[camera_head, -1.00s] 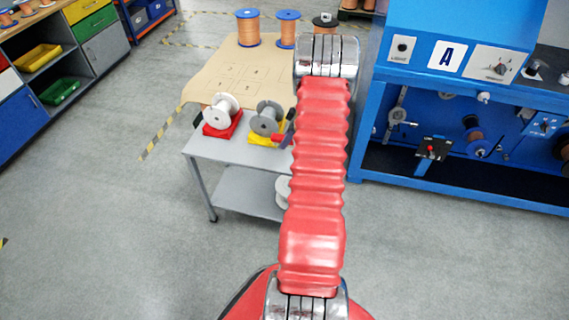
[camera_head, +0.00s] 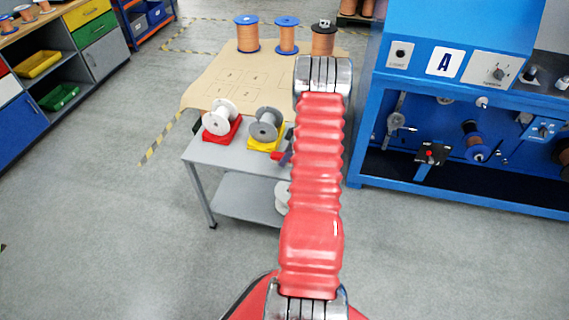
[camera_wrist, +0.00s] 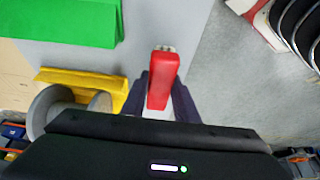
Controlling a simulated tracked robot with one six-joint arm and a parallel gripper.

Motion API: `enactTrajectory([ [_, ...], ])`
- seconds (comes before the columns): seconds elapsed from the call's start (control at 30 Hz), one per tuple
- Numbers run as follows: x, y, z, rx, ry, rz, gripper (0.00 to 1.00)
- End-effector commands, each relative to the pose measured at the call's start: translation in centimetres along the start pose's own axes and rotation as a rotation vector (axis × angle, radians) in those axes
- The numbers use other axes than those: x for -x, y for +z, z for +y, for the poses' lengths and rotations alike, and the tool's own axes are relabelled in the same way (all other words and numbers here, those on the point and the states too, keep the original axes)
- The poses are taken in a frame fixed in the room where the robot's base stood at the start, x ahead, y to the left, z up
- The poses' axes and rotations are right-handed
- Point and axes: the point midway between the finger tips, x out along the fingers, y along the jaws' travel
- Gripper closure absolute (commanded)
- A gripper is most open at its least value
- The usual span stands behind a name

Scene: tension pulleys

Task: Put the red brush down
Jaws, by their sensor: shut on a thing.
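The red brush (camera_wrist: 163,80) is between the two dark fingers of my gripper (camera_wrist: 161,100) in the wrist view. The fingers are shut on it, with grey table surface around its far end. In the head view, a small red part of the brush (camera_head: 276,156) shows beside my arm, near the grey table's (camera_head: 232,156) front right. My gripper (camera_head: 286,150) is mostly hidden behind the arm there. Whether the brush touches the table cannot be told.
A yellow holder (camera_wrist: 85,84) with a grey spool (camera_wrist: 48,108) is close left of the gripper. A green block (camera_wrist: 65,22) lies further left. A red holder (camera_head: 222,133) carries a white spool (camera_head: 220,115). Copper spools (camera_head: 286,35) stand at the back. A blue machine (camera_head: 440,100) stands right.

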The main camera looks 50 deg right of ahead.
Motion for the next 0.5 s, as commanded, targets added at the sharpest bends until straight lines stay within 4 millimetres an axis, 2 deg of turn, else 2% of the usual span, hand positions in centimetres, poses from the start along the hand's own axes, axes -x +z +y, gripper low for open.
enactTrajectory([
  [0.2,-2.5,1.0,-0.1,-0.001,-0.003,0.0,0.91],
  [0.5,-3.0,1.2,0.0,0.001,0.0,0.0,0.91],
])
